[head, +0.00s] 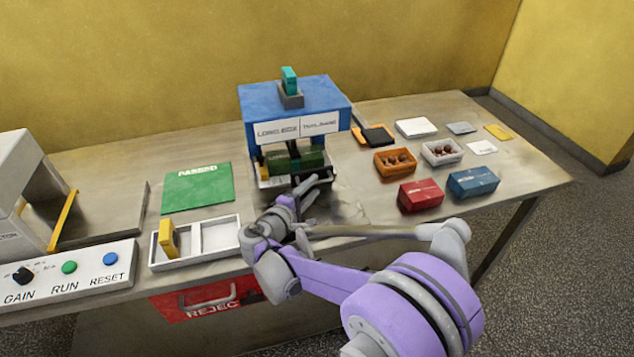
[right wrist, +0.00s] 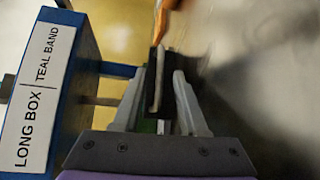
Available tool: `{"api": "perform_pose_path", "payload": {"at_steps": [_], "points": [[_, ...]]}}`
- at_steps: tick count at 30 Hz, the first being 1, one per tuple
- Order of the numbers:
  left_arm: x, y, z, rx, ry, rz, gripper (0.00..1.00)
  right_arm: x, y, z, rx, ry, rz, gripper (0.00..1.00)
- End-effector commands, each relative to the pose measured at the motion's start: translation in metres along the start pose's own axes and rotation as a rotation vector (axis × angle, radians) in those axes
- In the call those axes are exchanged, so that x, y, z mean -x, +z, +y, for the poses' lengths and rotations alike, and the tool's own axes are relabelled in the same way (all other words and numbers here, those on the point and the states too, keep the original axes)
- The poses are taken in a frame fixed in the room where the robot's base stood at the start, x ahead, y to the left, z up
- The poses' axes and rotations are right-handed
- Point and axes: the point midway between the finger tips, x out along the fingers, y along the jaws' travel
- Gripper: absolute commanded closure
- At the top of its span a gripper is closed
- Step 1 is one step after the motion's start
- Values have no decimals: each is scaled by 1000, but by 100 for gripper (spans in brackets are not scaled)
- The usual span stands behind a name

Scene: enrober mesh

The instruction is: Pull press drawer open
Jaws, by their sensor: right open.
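The press (head: 295,98) is a blue-topped frame with a teal knob on top and a white label reading "LONG BOX | TEAL BAND". Its blue side and label fill the left of the right wrist view (right wrist: 62,85). Under the top sits the drawer (head: 268,182), light-walled with a dark green block (head: 298,161) above it. My right gripper (head: 312,184) is at the drawer's front. In the right wrist view its open fingers (right wrist: 158,85) stand on either side of a thin upright grey bar, probably the drawer handle. Contact cannot be told. My left gripper is out of view.
A white divided tray (head: 220,238) with a yellow block and a green mat (head: 198,188) lie left of the press. A control box (head: 70,275) stands further left. Orange (head: 396,161) and white (head: 441,152) trays and red (head: 421,194) and blue boxes (head: 473,182) are right.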

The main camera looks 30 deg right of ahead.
Motion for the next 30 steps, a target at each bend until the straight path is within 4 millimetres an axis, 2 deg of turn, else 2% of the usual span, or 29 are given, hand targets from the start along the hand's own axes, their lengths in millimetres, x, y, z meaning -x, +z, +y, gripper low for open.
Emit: {"api": "perform_pose_path", "payload": {"at_steps": [1, 6, 18, 25, 30], "points": [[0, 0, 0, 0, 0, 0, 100, -10, 1, 0, 0, 0, -4, 58], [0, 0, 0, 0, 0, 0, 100, -29, 1, 0, 0, -1, -2, 58], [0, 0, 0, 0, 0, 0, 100, -37, 0, 0, 0, -1, 0, 58], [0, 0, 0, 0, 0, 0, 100, -36, 0, 0, 0, -1, 0, 100], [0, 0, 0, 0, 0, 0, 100, -36, 0, 0, 0, -1, 0, 100]]}}
